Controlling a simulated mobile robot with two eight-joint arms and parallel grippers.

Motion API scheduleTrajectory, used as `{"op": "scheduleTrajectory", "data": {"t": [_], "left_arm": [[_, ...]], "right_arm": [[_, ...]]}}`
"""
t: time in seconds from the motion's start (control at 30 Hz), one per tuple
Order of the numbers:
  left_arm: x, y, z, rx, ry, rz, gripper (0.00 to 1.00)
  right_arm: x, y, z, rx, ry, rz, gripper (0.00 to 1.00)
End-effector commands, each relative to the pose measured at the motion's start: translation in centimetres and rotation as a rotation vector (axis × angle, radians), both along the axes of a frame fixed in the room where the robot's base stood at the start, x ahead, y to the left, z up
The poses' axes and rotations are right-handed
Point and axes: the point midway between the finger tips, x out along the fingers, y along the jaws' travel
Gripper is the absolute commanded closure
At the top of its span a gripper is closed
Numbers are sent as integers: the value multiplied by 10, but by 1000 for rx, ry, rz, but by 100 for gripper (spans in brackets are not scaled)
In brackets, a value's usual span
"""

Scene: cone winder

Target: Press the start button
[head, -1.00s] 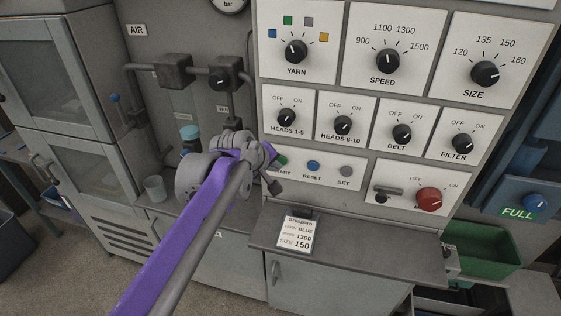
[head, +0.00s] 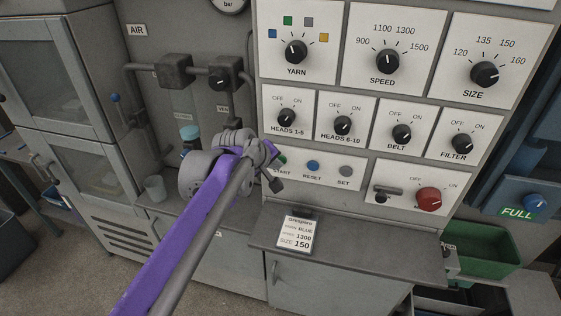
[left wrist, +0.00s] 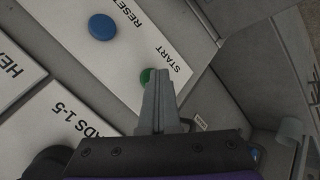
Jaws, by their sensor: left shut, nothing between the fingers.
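The green start button (head: 282,159) is on the control panel, left of the blue reset button (head: 313,166). My left gripper (head: 276,170) is at the panel's left edge beside it and partly covers the START label. In the left wrist view, the start button (left wrist: 147,75) shows just beyond the tips of my shut, empty left gripper (left wrist: 160,72). The fingers hide part of it. I cannot tell whether the tips touch it. My right gripper is not in view.
Several black knobs are above. A grey ledge (head: 370,255) with a paper card (head: 297,234) juts out below.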

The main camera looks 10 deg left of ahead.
Motion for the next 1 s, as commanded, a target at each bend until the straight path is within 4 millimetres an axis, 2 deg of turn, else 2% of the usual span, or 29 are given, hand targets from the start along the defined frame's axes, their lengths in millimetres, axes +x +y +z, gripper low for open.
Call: {"op": "scheduleTrajectory", "data": {"t": [0.4,0.73,1.0], "left_arm": [[-16,1,0,0,-1,1,100],[-18,1,0,0,-1,1,100],[-43,2,0,0,-1,1,100]], "right_arm": [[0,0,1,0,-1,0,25],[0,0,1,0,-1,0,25],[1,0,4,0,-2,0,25]]}}
